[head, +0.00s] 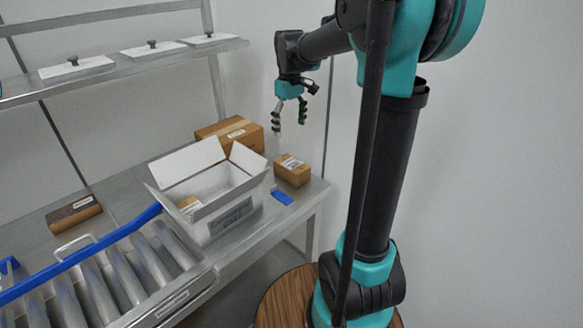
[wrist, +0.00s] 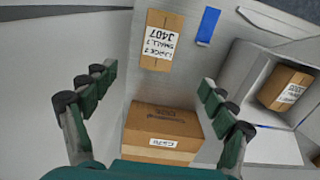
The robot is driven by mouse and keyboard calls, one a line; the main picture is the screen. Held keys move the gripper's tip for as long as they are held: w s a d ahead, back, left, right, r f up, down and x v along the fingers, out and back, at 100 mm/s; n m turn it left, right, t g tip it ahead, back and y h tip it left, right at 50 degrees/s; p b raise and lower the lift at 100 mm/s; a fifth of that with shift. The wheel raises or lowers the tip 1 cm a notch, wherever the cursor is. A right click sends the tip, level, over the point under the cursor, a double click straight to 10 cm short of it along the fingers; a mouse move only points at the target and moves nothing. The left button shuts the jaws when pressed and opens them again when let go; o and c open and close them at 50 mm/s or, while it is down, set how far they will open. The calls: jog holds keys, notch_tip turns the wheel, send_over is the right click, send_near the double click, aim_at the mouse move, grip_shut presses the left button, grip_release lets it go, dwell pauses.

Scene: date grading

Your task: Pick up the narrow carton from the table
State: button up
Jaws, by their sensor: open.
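A small brown carton (head: 292,172) with a white label stands on the metal table, right of the open white box. I take it as the narrow carton. In the wrist view this carton (wrist: 158,52) lies ahead at top centre, its label reading J407. My gripper (head: 289,125) is open and empty, above the table and higher than the carton. In the wrist view its two fingers (wrist: 157,78) are spread wide, with nothing between them touching. A larger brown carton (head: 232,132) stands behind, and in the wrist view this carton (wrist: 160,132) is nearest the gripper.
The white box (head: 228,212) has raised flaps and holds another small carton (head: 190,204). A blue flat piece (head: 282,197) lies near the table's edge. A roller conveyor (head: 110,275) with blue rails is at left. A shelf (head: 130,60) with white lids is above the table.

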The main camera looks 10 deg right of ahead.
send_near(292, 163)
jog(key=f, duration=0.5)
jog(key=shift+w+a+f, duration=0.1)
jog(key=shift+a, duration=0.15)
jog(key=shift+s+d+f, duration=0.1)
jog(key=shift+d+f, duration=0.05)
jog(key=shift+f, duration=1.25)
jog(key=shift+s+d+f, duration=0.1)
jog(key=shift+f, duration=1.3)
jog(key=c, duration=1.4)
